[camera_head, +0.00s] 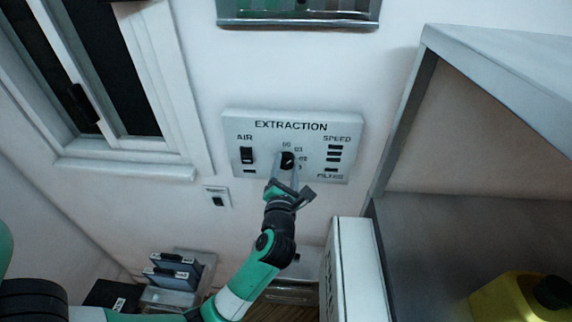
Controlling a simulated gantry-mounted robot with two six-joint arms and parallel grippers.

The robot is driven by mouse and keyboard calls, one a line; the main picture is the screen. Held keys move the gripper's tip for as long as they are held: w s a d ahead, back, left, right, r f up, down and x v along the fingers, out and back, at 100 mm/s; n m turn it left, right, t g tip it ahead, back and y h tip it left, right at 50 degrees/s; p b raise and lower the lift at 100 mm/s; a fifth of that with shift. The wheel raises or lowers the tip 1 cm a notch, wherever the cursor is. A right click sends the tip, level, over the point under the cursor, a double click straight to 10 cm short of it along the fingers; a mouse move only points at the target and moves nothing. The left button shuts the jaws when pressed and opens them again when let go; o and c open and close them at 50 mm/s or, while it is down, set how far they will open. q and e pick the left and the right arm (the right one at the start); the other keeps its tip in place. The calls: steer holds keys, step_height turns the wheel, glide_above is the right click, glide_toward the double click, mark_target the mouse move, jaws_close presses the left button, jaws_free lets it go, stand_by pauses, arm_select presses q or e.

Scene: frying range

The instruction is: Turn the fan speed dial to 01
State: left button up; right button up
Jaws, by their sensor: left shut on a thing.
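The white extraction panel (235,128) is on the wall in the middle of the head view. Its fan speed dial (288,159) is a small dark knob at the panel's centre. Small position marks, with 00 at the top, sit above and to the right of it; the lowest mark is partly hidden. My left gripper (287,167) reaches up from below, with its fingers on either side of the dial, shut on it. The dial's exact pointing direction is too small to tell. My right gripper is not in view.
The panel also has a black AIR switch (246,155) on its left and dark SPEED bars (335,153) on its right. A small wall switch (217,199) is below left. A metal shelf unit (440,225) stands at right, with a yellow container (515,300) in it.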

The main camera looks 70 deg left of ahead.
arm_select(q)
steer(key=shift+m, duration=0.6)
steer(key=o, duration=1.4)
steer(key=shift+c, duration=0.2)
steer(key=b+v, duration=0.2)
steer(key=v, duration=0.9)
steer(key=shift+d, duration=0.3)
steer(key=shift+s, duration=0.1)
